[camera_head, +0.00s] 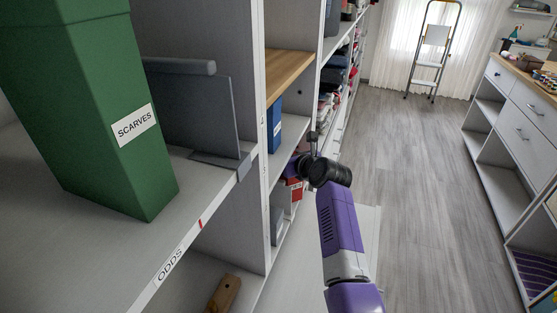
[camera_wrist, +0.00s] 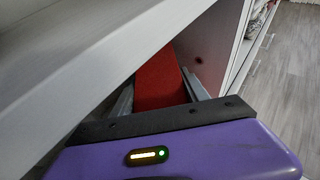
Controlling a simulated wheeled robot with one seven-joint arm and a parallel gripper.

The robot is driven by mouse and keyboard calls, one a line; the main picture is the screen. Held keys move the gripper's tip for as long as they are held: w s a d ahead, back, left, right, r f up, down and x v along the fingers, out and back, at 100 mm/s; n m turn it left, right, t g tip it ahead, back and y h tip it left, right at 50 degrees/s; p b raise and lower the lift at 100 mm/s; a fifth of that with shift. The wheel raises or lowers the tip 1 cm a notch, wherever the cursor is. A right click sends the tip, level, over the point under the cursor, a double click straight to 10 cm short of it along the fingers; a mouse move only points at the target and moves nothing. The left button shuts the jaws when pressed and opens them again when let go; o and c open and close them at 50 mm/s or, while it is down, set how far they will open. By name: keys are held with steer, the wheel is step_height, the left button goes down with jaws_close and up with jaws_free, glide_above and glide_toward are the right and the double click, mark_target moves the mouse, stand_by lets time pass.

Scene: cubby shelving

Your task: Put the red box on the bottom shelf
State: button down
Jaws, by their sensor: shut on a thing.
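The red box (camera_wrist: 158,80) is between the two grey fingers of my gripper (camera_wrist: 158,92) in the wrist view. The fingers are shut on its sides, and its far end reaches into a white cubby compartment. In the head view a red box with a pale label (camera_head: 293,190) shows low in the farther shelf column, beside my purple gripper (camera_head: 298,166), which is partly hidden by the shelving. Whether the box touches a shelf board cannot be told. The lower shelf area (camera_head: 283,232) of that column lies below it.
A green SCARVES box (camera_head: 95,110) and a grey bookend (camera_head: 200,110) stand on the near shelf labelled ODDS. A blue box (camera_head: 274,125) and a grey-blue box (camera_head: 277,226) sit in the farther column. A wooden piece (camera_head: 222,295) lies below. The aisle floor (camera_head: 415,180) is clear.

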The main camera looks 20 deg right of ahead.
steer(key=shift+w+a+f, duration=0.65)
steer(key=shift+a+f, duration=0.05)
steer(key=shift+a, duration=0.2)
steer(key=shift+f, duration=0.15)
steer(key=c, duration=0.6)
jaws_free()
steer(key=p+v, duration=0.1)
steer(key=v, duration=1.1)
steer(key=shift+p, duration=0.4)
